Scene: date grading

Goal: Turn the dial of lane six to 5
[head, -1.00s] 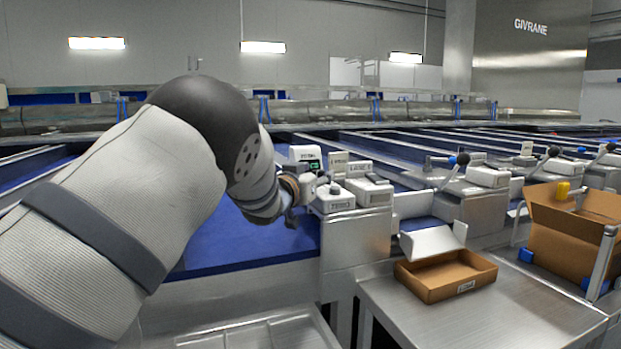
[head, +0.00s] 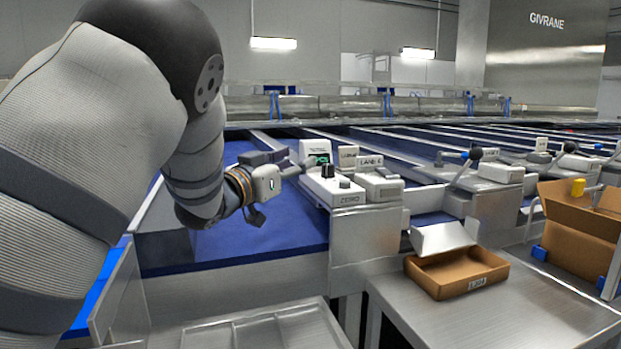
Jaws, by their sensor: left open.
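A white control box (head: 338,193) marked "ZERO" stands on a steel post in the middle of the head view. A black dial (head: 327,172) sits upright on it, with a small button in front. A small green-lit display (head: 322,158) stands behind the dial; its reading is too small to tell. A sign (head: 370,161) beside it starts with "LANE"; its number is not clear. My left gripper (head: 284,178) is open and empty, just left of the box, apart from the dial. My right gripper is not in view.
An open cardboard carton (head: 457,274) lies on the steel table (head: 400,310) at the right. A taller box (head: 570,240) stands beyond it. Other lanes with levers (head: 466,168) run to the right. Blue belt (head: 290,235) lies under my left arm.

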